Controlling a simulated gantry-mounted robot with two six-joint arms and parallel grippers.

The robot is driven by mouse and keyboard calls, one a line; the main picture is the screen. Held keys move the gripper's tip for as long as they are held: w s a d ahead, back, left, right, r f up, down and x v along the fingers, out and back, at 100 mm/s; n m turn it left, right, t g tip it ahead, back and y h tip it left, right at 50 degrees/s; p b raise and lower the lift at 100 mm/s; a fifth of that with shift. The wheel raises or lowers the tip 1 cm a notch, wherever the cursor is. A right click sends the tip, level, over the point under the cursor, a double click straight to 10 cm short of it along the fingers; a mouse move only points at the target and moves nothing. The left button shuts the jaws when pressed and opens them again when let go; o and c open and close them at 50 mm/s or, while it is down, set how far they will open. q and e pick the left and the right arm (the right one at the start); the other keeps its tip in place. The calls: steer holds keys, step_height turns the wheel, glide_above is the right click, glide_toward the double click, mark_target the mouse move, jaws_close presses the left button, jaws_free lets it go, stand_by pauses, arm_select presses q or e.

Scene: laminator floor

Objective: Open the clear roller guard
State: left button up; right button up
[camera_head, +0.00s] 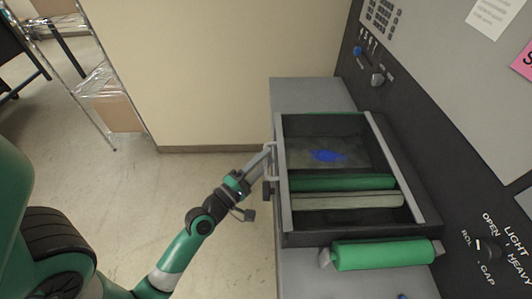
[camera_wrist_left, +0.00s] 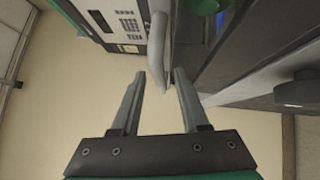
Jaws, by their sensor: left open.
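The clear roller guard (camera_head: 283,205) shows in the head view as a see-through panel with a grey front bar, lying over the laminator's roller opening. It appears down. A pale handle (camera_wrist_left: 158,48) on its front edge shows as a curved bar in the left wrist view. My left gripper (camera_head: 267,154) is at this handle, on the left side of the machine. In the left wrist view the left gripper (camera_wrist_left: 159,76) has its fingers apart, with the handle's end between or just beyond the tips; contact cannot be told. My right gripper is not in view.
Under the guard are a green roller (camera_head: 340,183) and a pale roller (camera_head: 350,201). A green roll (camera_head: 382,254) lies in front. The dark control panel (camera_head: 440,130) with knobs rises at the right. A wire shelf (camera_head: 95,82) stands far left. Floor left of the machine is clear.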

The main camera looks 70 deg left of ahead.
arm_select(q)
steer(key=shift+w+a, duration=0.15)
steer(key=shift+w, duration=0.2)
jaws_close()
stand_by(1.2)
